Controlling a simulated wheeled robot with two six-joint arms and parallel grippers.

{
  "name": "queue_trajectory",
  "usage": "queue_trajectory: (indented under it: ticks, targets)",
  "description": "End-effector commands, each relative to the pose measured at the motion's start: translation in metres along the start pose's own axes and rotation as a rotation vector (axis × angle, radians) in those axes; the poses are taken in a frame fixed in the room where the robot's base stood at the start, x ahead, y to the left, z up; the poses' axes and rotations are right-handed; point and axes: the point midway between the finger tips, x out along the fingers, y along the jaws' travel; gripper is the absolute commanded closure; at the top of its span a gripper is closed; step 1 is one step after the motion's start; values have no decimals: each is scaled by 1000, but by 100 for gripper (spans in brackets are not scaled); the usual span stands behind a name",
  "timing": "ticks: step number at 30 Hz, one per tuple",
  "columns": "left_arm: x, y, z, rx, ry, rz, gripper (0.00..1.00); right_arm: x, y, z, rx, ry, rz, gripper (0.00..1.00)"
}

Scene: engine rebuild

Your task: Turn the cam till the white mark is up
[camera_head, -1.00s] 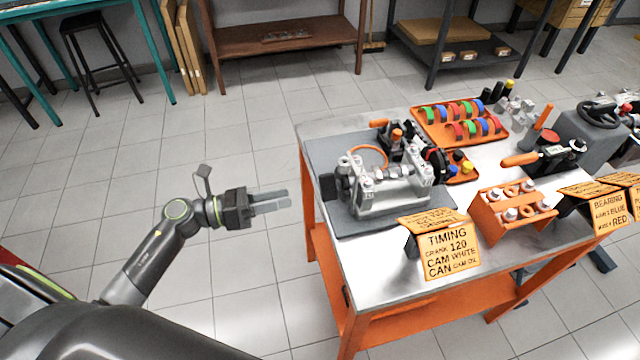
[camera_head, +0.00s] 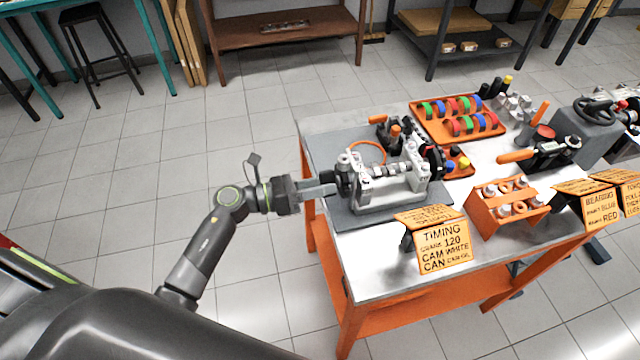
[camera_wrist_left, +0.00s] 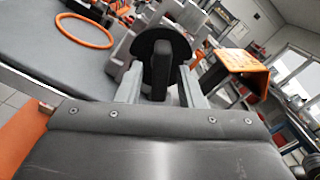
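The grey engine block (camera_head: 400,200) sits on a dark mat at the left end of the bench, with a shaft (camera_head: 385,170) along its top. A dark round knob (camera_head: 345,180) is on its left end. In the left wrist view this knob is a black disc with an upright black grip bar (camera_wrist_left: 160,68). My left gripper (camera_head: 328,189) points at the knob. Its two fingers (camera_wrist_left: 160,90) stand either side of the bar, with gaps visible, so it is open. I cannot make out a white mark. My right gripper is not in view.
A timing sign (camera_head: 443,247) stands at the bench's front edge, reading crank 120, cam white. An orange ring (camera_head: 368,153) lies behind the block. An orange tray (camera_head: 425,110) of coloured rings and an orange rack (camera_head: 508,208) stand to the right. Floor left of the bench is clear.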

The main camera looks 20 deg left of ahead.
Motion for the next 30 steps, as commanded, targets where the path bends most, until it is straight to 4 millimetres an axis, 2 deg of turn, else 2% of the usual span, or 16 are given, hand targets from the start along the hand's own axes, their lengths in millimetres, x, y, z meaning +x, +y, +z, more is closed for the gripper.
queue_trajectory:
  ticks: [1,7,20,30]
  targets:
    - [0,0,0,0,0,0,73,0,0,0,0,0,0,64]
    - [0,0,0,0,0,0,99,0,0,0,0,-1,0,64]
    - [0,-1,2,-64,-1,1,100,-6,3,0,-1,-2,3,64]
    - [0,-2,3,-320,-1,1,100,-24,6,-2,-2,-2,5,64]
